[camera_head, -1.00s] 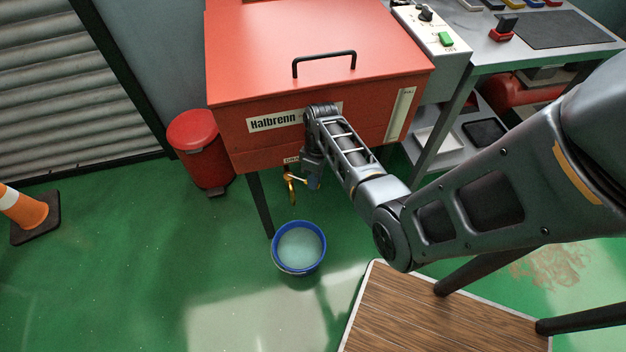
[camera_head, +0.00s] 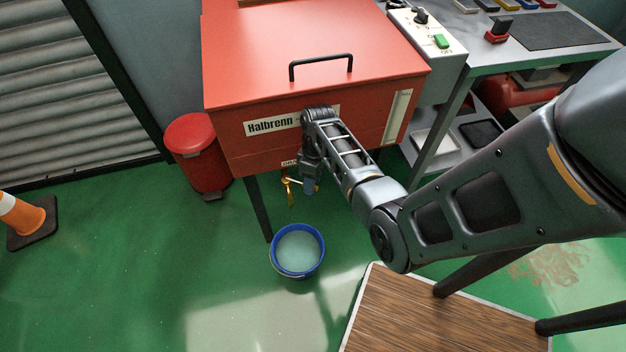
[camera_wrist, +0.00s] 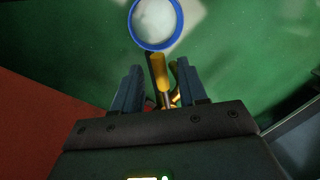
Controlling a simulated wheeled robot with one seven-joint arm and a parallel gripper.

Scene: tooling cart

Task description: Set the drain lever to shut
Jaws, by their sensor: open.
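The red tank (camera_head: 300,85) has a brass drain tap (camera_head: 286,183) under its front edge. A golden part (camera_head: 290,200) hangs from the tap. My gripper (camera_head: 309,188) points down just right of the tap, close to it. In the wrist view the two fingers of my gripper (camera_wrist: 160,78) are spread apart. The yellow drain lever (camera_wrist: 160,72) shows in the gap between them, with a curved brass piece (camera_wrist: 182,82) beside the right finger. I cannot tell whether a finger touches the lever. The wrist and fingers partly hide the tap in the head view.
A blue-rimmed bucket (camera_head: 298,274) with pale liquid stands on the floor below the tap. A red bin (camera_head: 198,160) is left of the tank. A wooden-topped platform (camera_head: 400,315) is at front right.

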